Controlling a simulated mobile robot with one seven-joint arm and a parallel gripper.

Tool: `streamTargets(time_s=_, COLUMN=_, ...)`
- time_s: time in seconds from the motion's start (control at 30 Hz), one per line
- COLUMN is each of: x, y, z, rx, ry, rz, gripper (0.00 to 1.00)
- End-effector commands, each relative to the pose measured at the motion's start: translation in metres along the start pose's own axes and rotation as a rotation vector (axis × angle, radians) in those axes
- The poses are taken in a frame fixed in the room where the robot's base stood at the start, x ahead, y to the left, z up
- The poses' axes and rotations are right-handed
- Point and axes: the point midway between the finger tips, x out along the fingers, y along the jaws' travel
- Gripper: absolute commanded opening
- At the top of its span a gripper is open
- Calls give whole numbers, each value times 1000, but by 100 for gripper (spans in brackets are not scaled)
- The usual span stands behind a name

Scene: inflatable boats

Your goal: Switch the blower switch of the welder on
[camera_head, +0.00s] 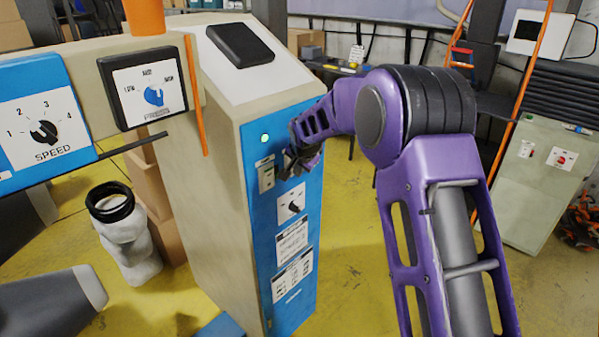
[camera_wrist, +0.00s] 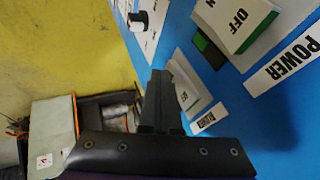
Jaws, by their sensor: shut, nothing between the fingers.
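The welder (camera_head: 220,180) is a tall beige cabinet with a blue front panel (camera_head: 259,215). My gripper (camera_head: 287,163) is at the upper part of this panel, and its shut, empty fingers (camera_wrist: 160,88) show in the wrist view. A pale switch (camera_wrist: 188,84) sits right beside the fingers, partly hidden by them. A small label (camera_wrist: 207,119) near it is too blurred to read surely; it may be the blower switch. I cannot tell whether the fingers touch it. A larger white rocker marked OFF (camera_wrist: 243,22) is farther right, near the POWER label (camera_wrist: 290,62).
A green lamp (camera_head: 265,138) glows on the panel. A rotary knob (camera_head: 293,206) sits below my gripper and also shows in the wrist view (camera_wrist: 138,20). At left are the SPEED dial (camera_head: 44,132) and another blue dial (camera_head: 154,95). Yellow floor (camera_head: 350,250) lies right of the cabinet.

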Motion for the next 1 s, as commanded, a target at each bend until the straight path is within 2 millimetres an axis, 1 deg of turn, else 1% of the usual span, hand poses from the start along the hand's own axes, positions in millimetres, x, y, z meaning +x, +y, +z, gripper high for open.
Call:
streamTargets(time_s=0.03, x=6, y=2, z=3, rx=6, ry=3, rz=-14, gripper=0)
streamTargets(time_s=0.1, x=10, y=1, z=4, rx=16, ry=8, rz=-43, gripper=0)
streamTargets(time_s=0.13, x=4, y=-2, z=1, rx=14, ry=7, rz=-39, gripper=0)
streamTargets(time_s=0.43, x=1, y=-3, z=0, rx=13, ry=7, rz=-37, gripper=0)
streamTargets(time_s=0.73, x=-10, y=-9, z=-5, rx=14, ry=7, rz=-38, gripper=0)
streamTargets(time_s=1.0, x=-10, y=-10, z=-6, rx=14, ry=7, rz=-39, gripper=0)
